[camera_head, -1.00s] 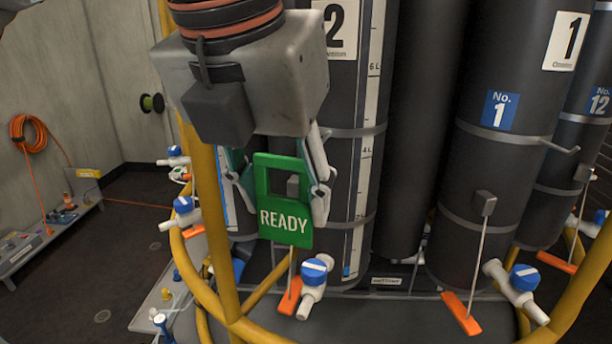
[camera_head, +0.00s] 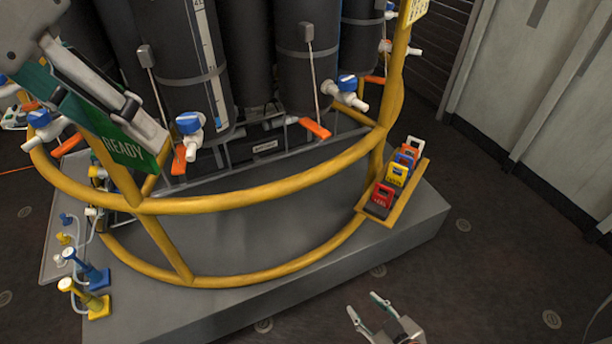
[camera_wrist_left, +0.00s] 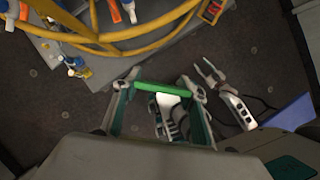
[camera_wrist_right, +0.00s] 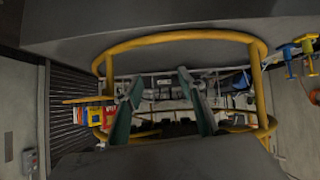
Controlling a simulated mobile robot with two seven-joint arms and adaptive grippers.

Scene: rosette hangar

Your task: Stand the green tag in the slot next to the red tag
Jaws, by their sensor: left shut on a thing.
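My left gripper (camera_head: 128,118) is shut on the green tag (camera_head: 126,152), which reads READY. It holds it tilted, in front of the yellow rail at the left; the tag also shows edge-on between the fingers in the left wrist view (camera_wrist_left: 165,89). The red tag (camera_head: 383,194) stands at the near end of a yellow rack (camera_head: 412,186) at the right, well away from the green tag. It shows in the right wrist view (camera_wrist_right: 109,115). My right gripper (camera_head: 377,313) is open and empty, low in front of the rack. I cannot make out the free slot.
A curved yellow rail (camera_head: 270,190) runs around the dark cylinders (camera_head: 187,60), between the green tag and the rack. Valves with blue caps and orange levers stick out. The floor at front right is clear.

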